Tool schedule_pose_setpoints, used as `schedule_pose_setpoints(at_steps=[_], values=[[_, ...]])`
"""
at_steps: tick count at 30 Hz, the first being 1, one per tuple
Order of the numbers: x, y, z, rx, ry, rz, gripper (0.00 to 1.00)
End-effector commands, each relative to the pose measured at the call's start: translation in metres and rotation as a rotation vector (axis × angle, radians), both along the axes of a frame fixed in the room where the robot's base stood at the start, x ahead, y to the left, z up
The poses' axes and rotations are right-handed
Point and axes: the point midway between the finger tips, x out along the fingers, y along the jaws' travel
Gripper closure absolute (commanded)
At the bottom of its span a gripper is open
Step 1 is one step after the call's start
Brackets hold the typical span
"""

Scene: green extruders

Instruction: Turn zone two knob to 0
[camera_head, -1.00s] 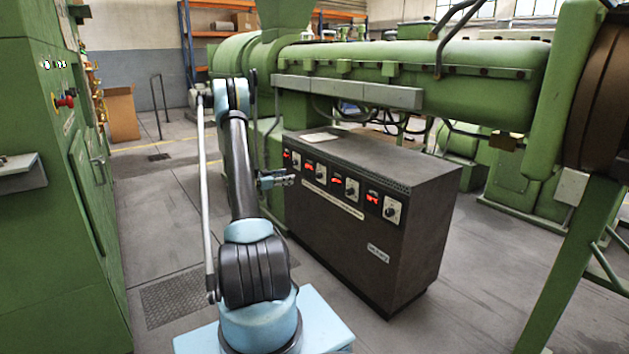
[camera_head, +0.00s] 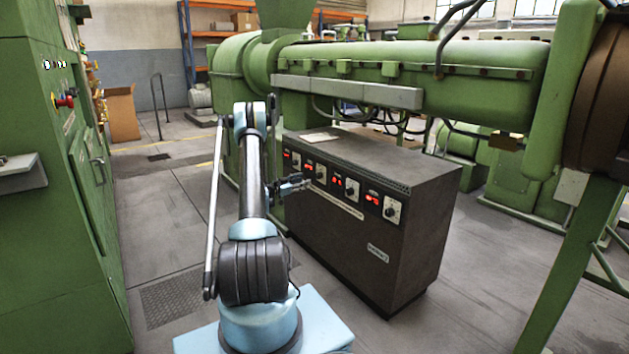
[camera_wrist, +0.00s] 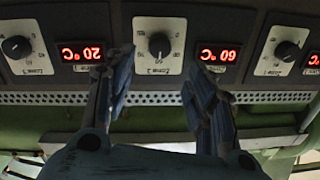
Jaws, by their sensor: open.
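The zone two knob (camera_wrist: 158,45) is a dark round knob on a white dial plate, at the top middle of the wrist view, which sees the panel upside down. The red display (camera_wrist: 218,55) just right of it appears to read 60 °C. My gripper (camera_wrist: 160,72) is open and empty. Its two fingers point at the panel, one on each side below the knob, and I see no clear contact. In the head view my gripper (camera_head: 300,184) is in front of the dark control cabinet (camera_head: 345,240), close to the zone two dial (camera_head: 320,172).
Other dials flank it: one at the wrist view's left (camera_wrist: 16,47) with a 20 °C display (camera_wrist: 82,53), one at its right (camera_wrist: 287,50). A perforated strip (camera_wrist: 60,98) runs along the panel edge. Green machine cabinets (camera_head: 60,200) stand left; floor between is clear.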

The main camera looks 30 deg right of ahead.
Motion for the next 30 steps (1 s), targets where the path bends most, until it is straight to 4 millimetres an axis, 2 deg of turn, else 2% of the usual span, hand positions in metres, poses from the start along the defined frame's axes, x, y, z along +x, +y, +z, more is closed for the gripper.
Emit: schedule_pose_setpoints(at_steps=[1,6,15,21,29,30], values=[[0.0,-0.011,0.0,0.0,0.0,-0.003,0.5],[0.004,-0.04,0.0,0.0,0.0,-0.003,0.5],[0.011,-0.08,0.0,0.0,0.0,-0.001,0.5],[0.012,-0.09,0.0,0.0,0.0,-0.001,0.5],[0.012,-0.091,0.0,0.0,0.0,-0.001,0.5],[0.012,-0.091,0.0,0.0,0.0,-0.001,0.57]])
